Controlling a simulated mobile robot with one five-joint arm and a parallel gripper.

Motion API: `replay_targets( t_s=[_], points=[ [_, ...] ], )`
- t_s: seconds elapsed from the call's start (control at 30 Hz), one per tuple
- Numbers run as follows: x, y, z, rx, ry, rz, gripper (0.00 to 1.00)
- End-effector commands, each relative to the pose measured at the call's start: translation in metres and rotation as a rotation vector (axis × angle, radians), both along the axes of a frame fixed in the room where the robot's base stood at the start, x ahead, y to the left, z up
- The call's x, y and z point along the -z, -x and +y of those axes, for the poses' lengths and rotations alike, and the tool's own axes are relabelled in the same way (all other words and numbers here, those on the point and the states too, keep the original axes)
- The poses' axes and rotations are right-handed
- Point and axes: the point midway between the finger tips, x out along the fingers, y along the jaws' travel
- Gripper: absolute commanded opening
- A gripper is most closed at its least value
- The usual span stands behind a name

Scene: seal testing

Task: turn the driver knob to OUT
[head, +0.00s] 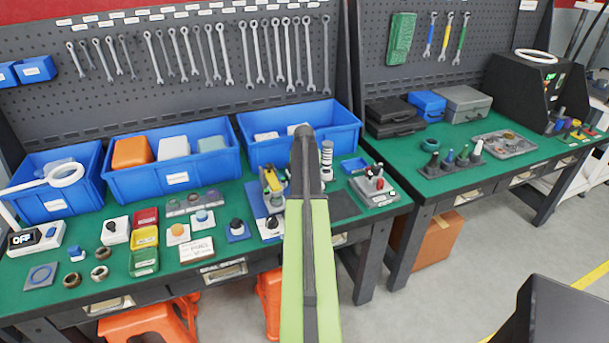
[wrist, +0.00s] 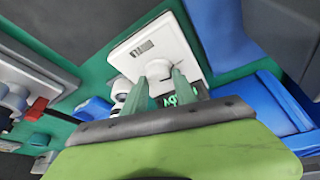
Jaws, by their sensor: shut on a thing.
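In the wrist view, a white knob (wrist: 158,70) stands on a square white plate (wrist: 128,58) with a small dark label (wrist: 142,48) that I cannot read clearly. I take this to be the driver knob. My gripper (wrist: 161,78) has its two green fingers on either side of the knob and is shut on it. The lower part of the knob is hidden by the fingers. Green lettering (wrist: 180,97) shows behind the right finger, too skewed to read surely. In the head view, my own arm hides the fingertips and the knob.
Blue bins (head: 175,172) line the back of the green bench (head: 110,280). Small fixtures, coloured trays and rings crowd its front left. A red-and-grey device (head: 374,183) stands right of my arm. A second bench (head: 475,185) stands further right, across a gap.

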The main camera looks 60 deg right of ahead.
Motion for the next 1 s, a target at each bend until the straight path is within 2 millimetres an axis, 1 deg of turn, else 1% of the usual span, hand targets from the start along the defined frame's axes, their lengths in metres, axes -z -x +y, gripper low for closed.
replay_targets(
  t_s=[0.2,0.23,0.37,0.4,0.67,0.77,0.87,1.0],
  points=[
    [0.0,-0.002,-0.001,-0.002,0.003,-0.004,0.0],
    [0.0,-0.002,-0.001,-0.002,0.003,-0.004,0.36],
    [0.0,-0.002,0.0,-0.002,0.002,-0.003,0.53],
    [0.0,-0.002,0.0,-0.001,0.002,-0.002,0.55],
    [0.0,-0.001,0.0,0.0,0.0,-0.001,0.55],
    [-0.004,0.0,0.001,0.0,0.0,-0.001,0.55],
    [-0.014,0.001,0.004,0.0,0.0,-0.001,0.55],
    [-0.038,0.005,0.012,0.0,0.0,-0.001,0.55]
  ],
)
